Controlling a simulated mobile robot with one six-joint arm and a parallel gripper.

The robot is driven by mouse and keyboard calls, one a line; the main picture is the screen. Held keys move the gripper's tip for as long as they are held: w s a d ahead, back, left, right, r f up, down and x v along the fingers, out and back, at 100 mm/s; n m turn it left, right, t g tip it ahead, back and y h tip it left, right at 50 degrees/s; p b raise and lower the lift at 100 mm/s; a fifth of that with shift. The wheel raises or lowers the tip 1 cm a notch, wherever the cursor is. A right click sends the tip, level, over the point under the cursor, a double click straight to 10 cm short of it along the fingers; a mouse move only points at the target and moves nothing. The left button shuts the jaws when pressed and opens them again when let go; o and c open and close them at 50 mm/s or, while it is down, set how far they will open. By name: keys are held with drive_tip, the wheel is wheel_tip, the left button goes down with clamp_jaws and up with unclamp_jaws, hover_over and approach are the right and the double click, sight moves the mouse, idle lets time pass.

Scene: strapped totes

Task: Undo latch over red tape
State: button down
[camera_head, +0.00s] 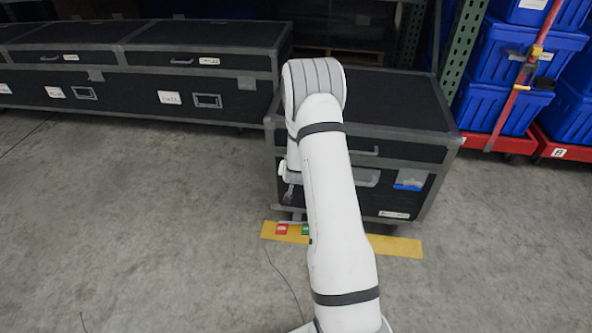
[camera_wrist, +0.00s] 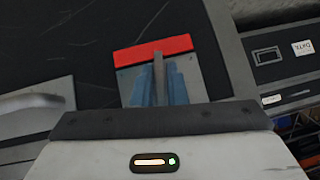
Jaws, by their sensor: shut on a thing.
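The red tape (camera_wrist: 152,51) is a bright strip across the top of a grey latch plate (camera_wrist: 131,82) on the black case in the wrist view. A thin grey latch tab (camera_wrist: 158,70) stands up from the plate. My gripper (camera_wrist: 166,84) has its two bluish fingers on either side of this tab and is shut on it. In the head view the black case (camera_head: 390,100) stands under my arm. The red tape does not show there. A second latch (camera_head: 411,178) on the case's right front has blue tape (camera_head: 407,187) below it.
A yellow floor strip (camera_head: 395,246) with red (camera_head: 282,229) and green markers lies before the case. A row of long black cases (camera_head: 130,95) stands at the back left. Blue totes (camera_head: 497,105) on red bases stand at right. The floor at left is clear.

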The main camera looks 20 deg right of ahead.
drive_tip(key=shift+n+g+h+p, duration=0.4)
drive_tip(key=shift+g+h+p, duration=0.15)
drive_tip(key=shift+p, duration=0.6)
drive_tip(key=c, duration=1.6)
unclamp_jaws()
drive_tip(key=shift+o, duration=0.2)
drive_tip(key=p+v, duration=0.2)
drive_tip(key=v, duration=0.5)
drive_tip(key=shift+s+a+r, duration=0.2)
drive_tip(key=shift+r, duration=0.05)
